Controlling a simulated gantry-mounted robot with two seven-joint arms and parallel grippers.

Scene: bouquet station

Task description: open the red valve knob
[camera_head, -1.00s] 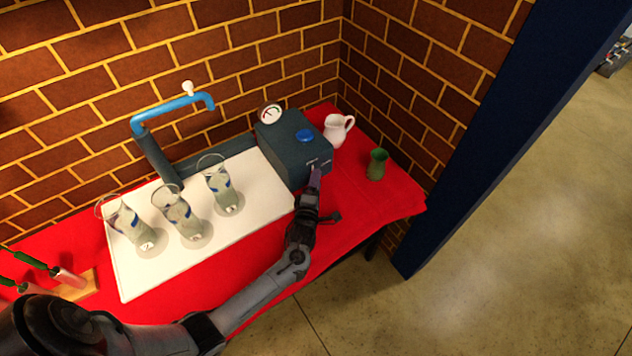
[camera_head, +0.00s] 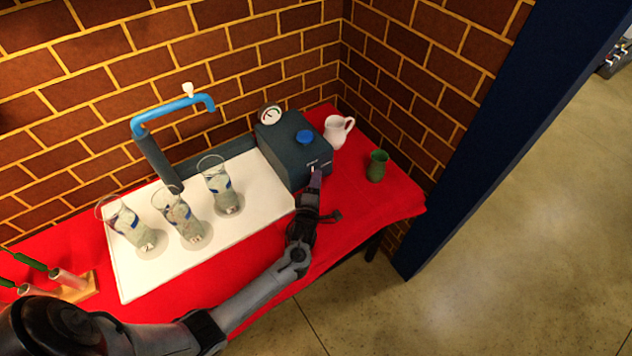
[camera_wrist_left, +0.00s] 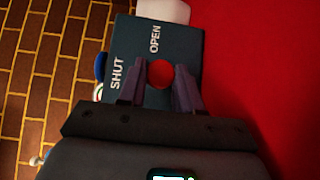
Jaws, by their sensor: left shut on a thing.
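The red valve knob (camera_wrist_left: 160,74) is on the front face of a dark grey box (camera_wrist_left: 182,47), between the words SHUT and OPEN. My left gripper (camera_wrist_left: 161,88) is shut on the knob, one finger on each side. In the head view, my left gripper (camera_head: 315,180) reaches the front of the box (camera_head: 290,147) and hides the knob. The box bears a blue round part (camera_head: 305,136) on top and a white dial gauge (camera_head: 271,115). My right gripper is not in view.
A white jug (camera_head: 338,130) and a green vase (camera_head: 377,165) stand right of the box. Several glass vases stand on a white board (camera_head: 262,218) at left, near a blue-topped pipe (camera_head: 172,106). The red cloth (camera_head: 392,197) is clear at front right.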

